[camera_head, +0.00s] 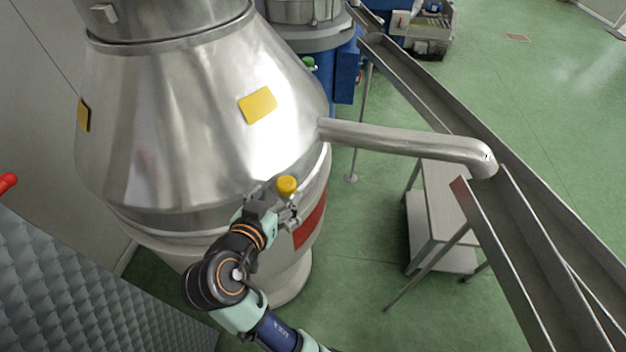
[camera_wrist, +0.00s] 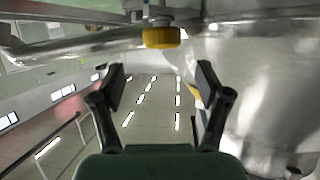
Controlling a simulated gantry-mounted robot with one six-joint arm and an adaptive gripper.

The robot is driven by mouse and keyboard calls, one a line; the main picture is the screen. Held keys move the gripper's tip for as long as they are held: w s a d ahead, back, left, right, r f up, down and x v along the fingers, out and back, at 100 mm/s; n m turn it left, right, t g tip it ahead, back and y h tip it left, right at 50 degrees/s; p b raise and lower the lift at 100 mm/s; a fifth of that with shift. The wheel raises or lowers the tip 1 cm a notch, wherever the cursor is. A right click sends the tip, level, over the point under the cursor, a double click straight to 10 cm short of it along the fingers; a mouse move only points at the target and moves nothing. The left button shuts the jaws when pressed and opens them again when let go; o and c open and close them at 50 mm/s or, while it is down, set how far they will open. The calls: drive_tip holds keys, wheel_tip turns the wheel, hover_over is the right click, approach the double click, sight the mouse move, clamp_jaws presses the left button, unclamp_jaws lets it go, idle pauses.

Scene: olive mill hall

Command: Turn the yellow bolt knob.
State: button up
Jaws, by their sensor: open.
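The yellow bolt knob (camera_head: 287,184) is on the lower side of the large steel vessel (camera_head: 190,130), seen from above in the head view. In the wrist view the knob (camera_wrist: 161,38) shows at the top centre as a ridged yellow cap under a metal bracket. My gripper (camera_head: 272,208) is at the vessel's side, close to the knob and just below it in the head view. In the wrist view its two fingers (camera_wrist: 160,82) are spread, with nothing between them. The knob appears beyond the fingertips and apart from them.
A steel pipe (camera_head: 400,141) runs right from the vessel to a long metal trough (camera_head: 530,230). A grey stand (camera_head: 430,215) is beneath it. A quilted grey panel (camera_head: 60,290) is at the lower left. Green floor (camera_head: 370,230) lies open between vessel and stand.

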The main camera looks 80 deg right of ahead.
sight(285, 183)
drive_tip(key=p+x, duration=0.1)
drive_tip(key=x, duration=0.6)
drive_tip(key=shift+w+d+f, duration=0.15)
drive_tip(key=shift+d+f, duration=0.05)
drive_tip(key=shift+d, duration=0.05)
drive_tip(key=c, duration=1.2)
